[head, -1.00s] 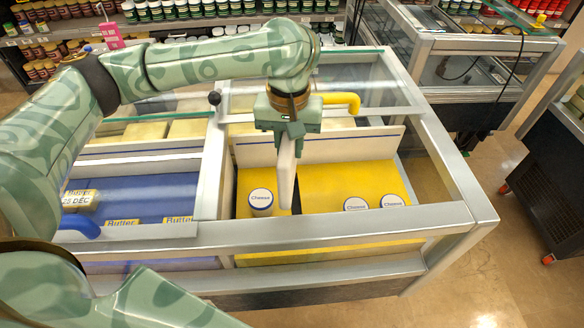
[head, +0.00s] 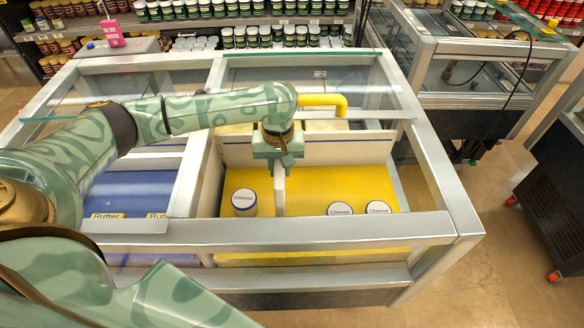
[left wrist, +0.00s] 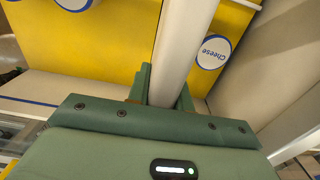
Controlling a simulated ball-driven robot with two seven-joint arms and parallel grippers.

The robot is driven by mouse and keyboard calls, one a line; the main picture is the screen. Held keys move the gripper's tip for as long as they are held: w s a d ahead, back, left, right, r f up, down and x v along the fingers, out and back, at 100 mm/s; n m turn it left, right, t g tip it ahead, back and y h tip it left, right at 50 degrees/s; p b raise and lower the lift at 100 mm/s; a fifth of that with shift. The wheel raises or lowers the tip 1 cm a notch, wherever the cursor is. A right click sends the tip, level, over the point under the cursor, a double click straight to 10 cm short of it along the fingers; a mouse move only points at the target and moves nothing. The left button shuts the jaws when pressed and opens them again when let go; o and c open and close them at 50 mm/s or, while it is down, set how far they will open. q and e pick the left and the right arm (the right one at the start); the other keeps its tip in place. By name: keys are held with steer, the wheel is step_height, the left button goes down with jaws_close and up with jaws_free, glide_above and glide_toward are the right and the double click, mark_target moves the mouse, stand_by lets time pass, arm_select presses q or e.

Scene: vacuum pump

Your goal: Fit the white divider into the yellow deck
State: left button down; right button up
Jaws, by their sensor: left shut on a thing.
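My left gripper (head: 279,162) is shut on the white divider (head: 279,193), gripping it near its upper part. The divider stands nearly edge-on over the yellow deck (head: 308,185) in the freezer's right bay. Its lower end is at the dark slot in the deck; I cannot tell whether it is seated there. In the left wrist view the divider (left wrist: 185,40) runs away between the green fingers (left wrist: 165,88). One cheese tub (head: 244,202) is left of the divider; two tubs (head: 340,209) (head: 378,207) are right of it. My right gripper is not in view.
The freezer's metal front rail (head: 320,232) runs in front of the deck. A white back panel (head: 340,150) stands behind it. A yellow handle (head: 325,101) is on the glass lid behind my gripper. A blue bay with butter (head: 130,190) lies left.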

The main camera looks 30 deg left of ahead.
arm_select(q)
steer(key=shift+a+f, duration=0.2)
steer(key=shift+f, duration=0.25)
steer(key=shift+r, duration=0.1)
steer(key=shift+r+p, duration=0.15)
steer(key=shift+p, duration=0.55)
steer(key=shift+d+p, duration=0.1)
steer(key=shift+p, duration=0.45)
step_height(320, 180, down, 4)
steer(key=shift+f+b, duration=0.2)
steer(key=shift+b, duration=0.4)
steer(key=shift+f, duration=0.9)
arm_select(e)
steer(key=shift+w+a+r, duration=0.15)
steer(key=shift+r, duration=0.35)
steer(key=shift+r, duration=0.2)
arm_select(q)
steer(key=shift+r+p, duration=0.1)
steer(key=shift+p, duration=0.4)
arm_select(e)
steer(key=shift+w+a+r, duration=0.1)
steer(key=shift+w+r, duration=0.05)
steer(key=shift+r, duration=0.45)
